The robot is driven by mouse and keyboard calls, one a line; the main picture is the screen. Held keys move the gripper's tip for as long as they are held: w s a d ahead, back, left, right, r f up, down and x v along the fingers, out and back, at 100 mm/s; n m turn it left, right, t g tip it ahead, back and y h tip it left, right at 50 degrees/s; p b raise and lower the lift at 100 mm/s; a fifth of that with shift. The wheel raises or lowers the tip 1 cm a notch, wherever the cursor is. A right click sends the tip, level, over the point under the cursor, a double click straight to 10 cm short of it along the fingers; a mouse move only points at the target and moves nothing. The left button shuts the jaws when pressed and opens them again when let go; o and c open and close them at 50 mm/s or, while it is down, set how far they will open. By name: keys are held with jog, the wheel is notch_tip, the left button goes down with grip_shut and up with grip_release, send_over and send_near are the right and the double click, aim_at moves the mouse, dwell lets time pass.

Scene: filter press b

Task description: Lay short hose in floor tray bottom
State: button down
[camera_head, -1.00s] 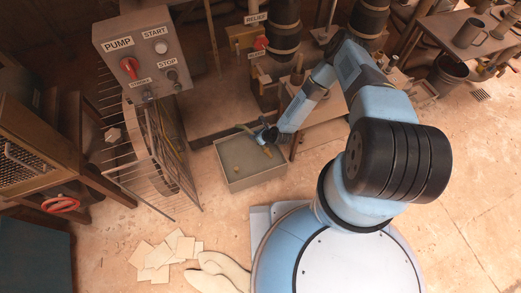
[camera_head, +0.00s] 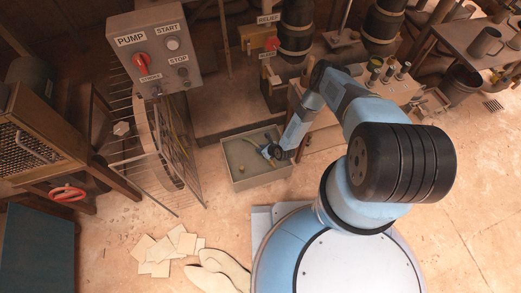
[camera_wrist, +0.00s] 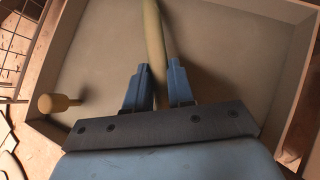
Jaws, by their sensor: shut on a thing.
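The floor tray (camera_head: 262,180) is a grey open box on the floor in front of my base. My gripper (camera_head: 266,152) is down inside it, toward its right side. In the wrist view my gripper (camera_wrist: 160,80) is shut on a yellowish short hose (camera_wrist: 153,35), which passes between the two blue fingers and runs up toward the far wall. I cannot tell whether the hose touches the tray bottom (camera_wrist: 235,60).
A small tan knobbed piece (camera_wrist: 60,103) is at the tray's left side. The pump control box (camera_head: 153,52) and a wire rack stand left of the tray. A bench with fittings (camera_head: 385,80) is behind on the right. Flat pale sheets (camera_head: 165,248) lie on the floor.

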jog(key=shift+f, duration=0.35)
jog(key=c, duration=1)
grip_release()
jog(key=shift+r, duration=0.15)
